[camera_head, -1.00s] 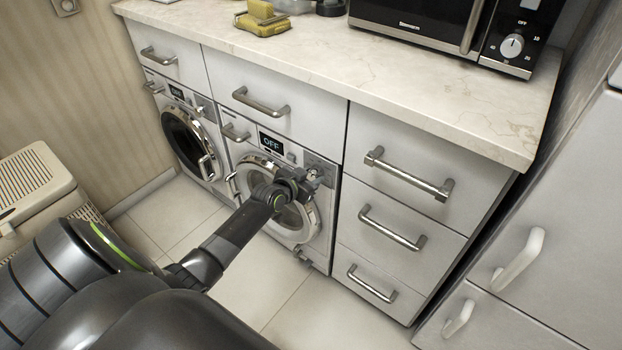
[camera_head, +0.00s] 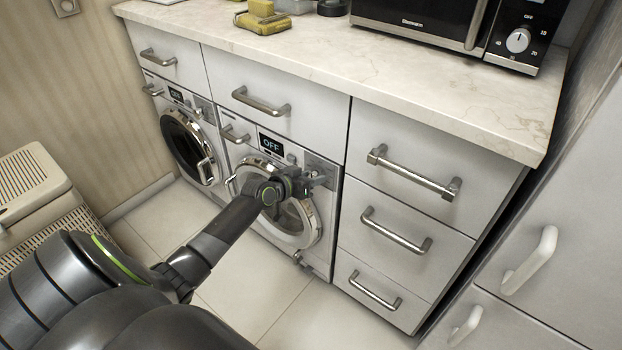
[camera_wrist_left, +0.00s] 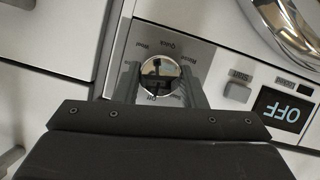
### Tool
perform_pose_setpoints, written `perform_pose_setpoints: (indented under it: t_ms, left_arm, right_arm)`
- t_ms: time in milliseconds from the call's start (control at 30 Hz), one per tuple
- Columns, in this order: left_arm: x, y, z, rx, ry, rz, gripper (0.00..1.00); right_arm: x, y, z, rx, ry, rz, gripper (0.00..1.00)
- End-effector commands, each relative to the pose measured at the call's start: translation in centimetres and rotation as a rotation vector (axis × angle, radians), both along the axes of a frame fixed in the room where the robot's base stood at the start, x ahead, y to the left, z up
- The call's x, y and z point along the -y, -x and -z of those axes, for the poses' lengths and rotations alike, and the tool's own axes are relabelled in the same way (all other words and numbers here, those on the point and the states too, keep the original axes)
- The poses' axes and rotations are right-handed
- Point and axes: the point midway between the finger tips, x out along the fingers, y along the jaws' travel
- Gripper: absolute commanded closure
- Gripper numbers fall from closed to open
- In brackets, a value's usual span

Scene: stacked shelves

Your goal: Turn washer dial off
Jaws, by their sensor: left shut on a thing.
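The washer (camera_head: 325,225) on the right of the pair has a display (camera_head: 271,145) that reads OFF. The display also shows in the left wrist view (camera_wrist_left: 281,109). Its round shiny dial (camera_wrist_left: 160,73) sits in a panel with printed labels around it. My left gripper (camera_head: 314,181) is at that panel, and in the left wrist view its two fingers (camera_wrist_left: 158,86) lie on either side of the dial, shut on it. The dial's lower edge is close to the gripper body. In the head view the gripper hides the dial. My right gripper is not in view.
A second washer (camera_head: 188,145) stands to the left. Drawers with bar handles (camera_head: 413,172) are on the right and above. The floor (camera_head: 240,295) in front is clear.

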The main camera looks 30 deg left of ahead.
Motion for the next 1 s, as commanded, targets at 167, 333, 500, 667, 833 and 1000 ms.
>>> perform_pose_setpoints:
  t_ms: [167,333,500,667,833,1000]
  left_arm:
    - [0.0,0.1,0.3,-0.008,0.005,0.0,0.85]
    - [0.0,0.1,0.3,-0.008,0.006,-0.001,0.6]
    - [0.0,0.1,0.2,-0.004,0.005,0.0,0.41]
    - [0.0,0.0,0.1,-0.003,0.003,0.0,0.41]
    - [0.0,0.3,-0.1,-0.002,0.002,0.0,0.41]
    - [-0.3,1.8,-0.8,-0.002,0.0,0.0,0.41]
  right_arm:
    - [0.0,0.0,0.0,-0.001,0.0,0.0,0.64]
    - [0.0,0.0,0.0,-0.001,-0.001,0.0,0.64]
    - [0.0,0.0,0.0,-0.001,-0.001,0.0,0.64]
    - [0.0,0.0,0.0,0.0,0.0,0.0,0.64]
    - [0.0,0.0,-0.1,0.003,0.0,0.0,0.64]
    - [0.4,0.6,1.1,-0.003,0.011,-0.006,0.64]
